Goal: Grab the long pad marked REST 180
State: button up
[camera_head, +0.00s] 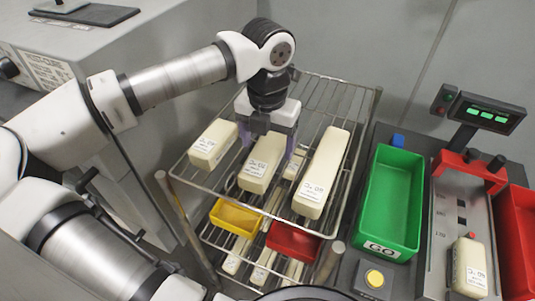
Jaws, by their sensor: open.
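Several cream pads with white labels lie on the top wire shelf of a rack. A short pad (213,145) is on the left, a middle pad (261,164) lies under my gripper, and a longer pad (323,170) is on the right. The small print on the labels is too fine to read, so I cannot tell which is marked REST 180. My gripper (270,143) points down, open, with its fingers at the two sides of the middle pad's far part. Whether the fingers touch it I cannot tell.
The wire rack (350,135) has raised rims. Lower down are a yellow bin (236,217), a red bin (293,241) and more pads. Right of the rack stand a green GO tray (390,205) and a scale holding another pad (470,267); a grey cabinet is at left.

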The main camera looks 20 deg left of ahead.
notch_tip(320, 180, down, 3)
jog(key=shift+r+b, duration=0.2)
jog(key=shift+b, duration=0.1)
jog(key=shift+r, duration=0.1)
jog(key=c, duration=1.1)
